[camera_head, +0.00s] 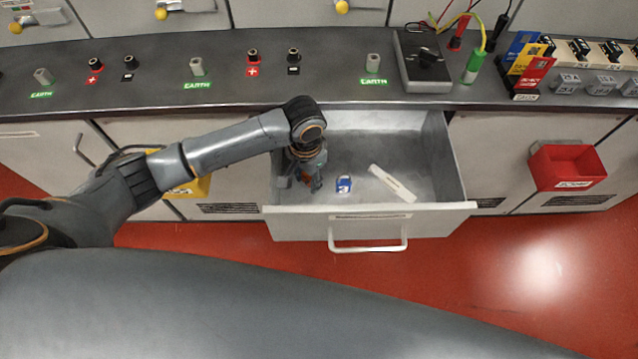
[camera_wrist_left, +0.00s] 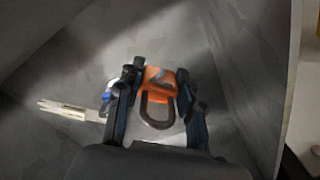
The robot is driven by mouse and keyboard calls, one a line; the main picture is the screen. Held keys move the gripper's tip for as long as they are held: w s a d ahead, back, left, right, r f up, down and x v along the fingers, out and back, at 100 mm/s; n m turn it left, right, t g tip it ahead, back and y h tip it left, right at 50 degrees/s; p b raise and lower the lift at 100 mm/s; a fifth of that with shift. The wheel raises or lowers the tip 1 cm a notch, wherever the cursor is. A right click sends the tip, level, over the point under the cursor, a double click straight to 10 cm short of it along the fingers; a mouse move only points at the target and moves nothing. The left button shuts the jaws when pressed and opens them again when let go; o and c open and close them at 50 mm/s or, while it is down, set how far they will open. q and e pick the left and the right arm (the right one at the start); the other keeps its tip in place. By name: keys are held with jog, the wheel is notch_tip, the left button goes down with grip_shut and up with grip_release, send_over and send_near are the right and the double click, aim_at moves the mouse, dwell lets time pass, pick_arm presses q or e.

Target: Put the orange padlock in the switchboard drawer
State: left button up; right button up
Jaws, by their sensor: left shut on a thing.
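The switchboard drawer (camera_head: 428,210) is pulled open below the counter, its handle facing the red floor. My left gripper (camera_head: 308,184) reaches down inside the drawer at its left side. In the left wrist view the gripper (camera_wrist_left: 157,105) has its fingers on both sides of the orange padlock (camera_wrist_left: 159,80) and is shut on it. The padlock's dark shackle points toward the wrist. A little of the orange padlock shows in the head view (camera_head: 306,179), mostly hidden by the fingers. Whether it touches the drawer floor I cannot tell. My right gripper is not in view.
A blue padlock (camera_head: 344,185) and a white strip (camera_head: 392,183) lie in the drawer, right of my gripper. A red bin (camera_head: 568,168) hangs at the right, a yellow bin (camera_head: 199,187) behind my arm. The counter (camera_head: 330,84) carries sockets and a black box (camera_head: 423,60).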

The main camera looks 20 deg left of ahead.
aim_at(308, 186)
pick_arm(q)
jog(key=shift+f, duration=2.6)
jog(key=o, duration=1.2)
jog(key=shift+f, duration=0.1)
notch_tip(308, 186, up, 12)
jog(key=shift+r, duration=0.2)
